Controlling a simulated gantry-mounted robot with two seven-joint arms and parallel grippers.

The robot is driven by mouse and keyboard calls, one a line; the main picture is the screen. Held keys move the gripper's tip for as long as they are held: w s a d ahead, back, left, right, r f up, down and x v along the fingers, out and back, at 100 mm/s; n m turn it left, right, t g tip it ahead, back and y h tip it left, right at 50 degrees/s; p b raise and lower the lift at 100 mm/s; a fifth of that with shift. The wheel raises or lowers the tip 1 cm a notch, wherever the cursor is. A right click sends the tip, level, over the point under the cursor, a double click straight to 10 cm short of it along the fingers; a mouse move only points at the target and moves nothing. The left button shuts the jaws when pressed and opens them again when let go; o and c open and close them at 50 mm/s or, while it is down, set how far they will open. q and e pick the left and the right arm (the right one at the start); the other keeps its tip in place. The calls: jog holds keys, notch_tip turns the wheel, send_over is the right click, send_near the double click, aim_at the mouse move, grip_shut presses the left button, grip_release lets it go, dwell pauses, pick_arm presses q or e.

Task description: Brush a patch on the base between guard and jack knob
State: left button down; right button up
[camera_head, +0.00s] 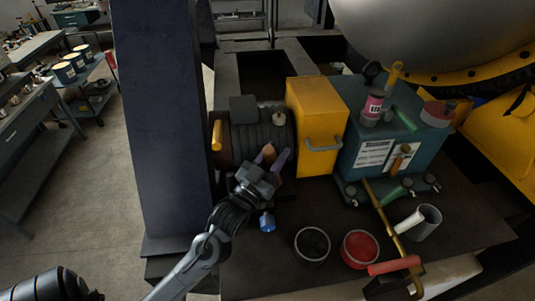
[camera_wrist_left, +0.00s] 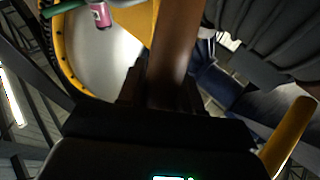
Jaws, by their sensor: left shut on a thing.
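My left gripper (camera_head: 272,160) is in front of the dark ribbed motor, left of the yellow guard (camera_head: 315,110). It is shut on a brown handle, seen between the jaws in the left wrist view (camera_wrist_left: 172,45). In the head view only a short orange-brown part (camera_head: 267,152) of it shows; I cannot make out bristles. A blue knob (camera_head: 267,222), possibly the jack knob, sits low beside my wrist. The dark base (camera_head: 330,205) spreads in front of the guard. My right gripper is not in view.
A dark-filled pot (camera_head: 312,245), a red-filled pot (camera_head: 360,248) and a grey cup (camera_head: 427,222) stand on the base. A teal pump box (camera_head: 385,135) stands right of the guard; a dark column (camera_head: 160,120) rises at left.

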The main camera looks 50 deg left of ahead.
pick_arm(q)
jog(key=shift+w+d, duration=1.45)
jog(key=shift+w, duration=0.7)
jog(key=shift+s+a+p, duration=0.45)
jog(key=shift+s+a, duration=0.1)
jog(key=shift+s, duration=0.6)
jog(key=shift+s+a+p, duration=0.45)
jog(key=shift+s+a, duration=0.15)
jog(key=shift+s, duration=0.5)
jog(key=shift+s+a+p, duration=0.45)
jog(key=shift+s+a, duration=0.1)
jog(key=shift+s, duration=0.7)
